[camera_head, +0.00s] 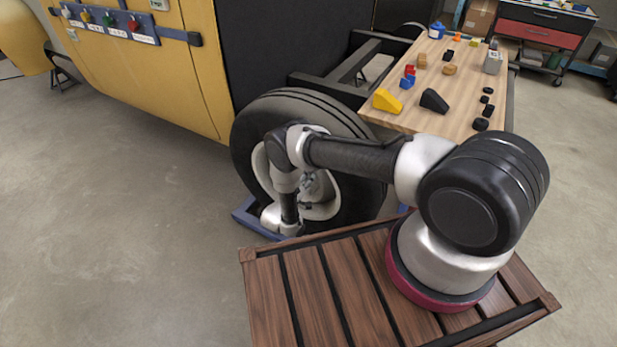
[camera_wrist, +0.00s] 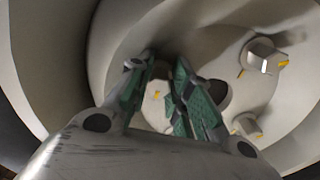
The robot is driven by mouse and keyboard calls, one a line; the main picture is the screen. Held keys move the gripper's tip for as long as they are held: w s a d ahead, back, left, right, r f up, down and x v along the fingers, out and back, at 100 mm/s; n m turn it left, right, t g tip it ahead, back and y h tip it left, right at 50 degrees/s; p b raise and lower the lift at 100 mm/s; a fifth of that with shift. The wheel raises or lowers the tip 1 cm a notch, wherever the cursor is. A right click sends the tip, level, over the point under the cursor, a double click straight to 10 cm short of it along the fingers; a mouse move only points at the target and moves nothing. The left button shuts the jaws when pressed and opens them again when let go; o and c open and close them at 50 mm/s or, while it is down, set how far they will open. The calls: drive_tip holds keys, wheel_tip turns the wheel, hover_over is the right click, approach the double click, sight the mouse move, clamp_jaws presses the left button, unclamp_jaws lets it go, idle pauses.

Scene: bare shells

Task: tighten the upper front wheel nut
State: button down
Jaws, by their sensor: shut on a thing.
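The wheel (camera_head: 345,115) is a large black tyre with a pale rim, seen at the middle of the head view. In the wrist view the pale wheel hub (camera_wrist: 215,40) fills the picture. My gripper (camera_wrist: 166,72), with green-padded fingers, reaches into it and is shut on a wheel nut, mostly hidden between the fingers; a yellow mark (camera_wrist: 157,94) shows there. Two other nuts with yellow marks are clear of the fingers: one at upper right (camera_wrist: 264,56) and one lower right (camera_wrist: 246,125). I cannot tell the held nut's seating. In the head view my arm hides the nuts.
A wooden bench (camera_head: 463,105) with a yellow wedge (camera_head: 387,101), a black wedge (camera_head: 434,100) and several small parts stands behind my arm. A yellow vehicle panel (camera_head: 150,75) is at left. A blue base (camera_head: 245,217) lies under the wheel. The floor at left is clear.

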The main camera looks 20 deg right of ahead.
drive_tip(key=shift+f+m, duration=0.1)
drive_tip(key=shift+m, duration=0.2)
drive_tip(key=c, duration=1.3)
unclamp_jaws()
drive_tip(key=v, duration=1.2)
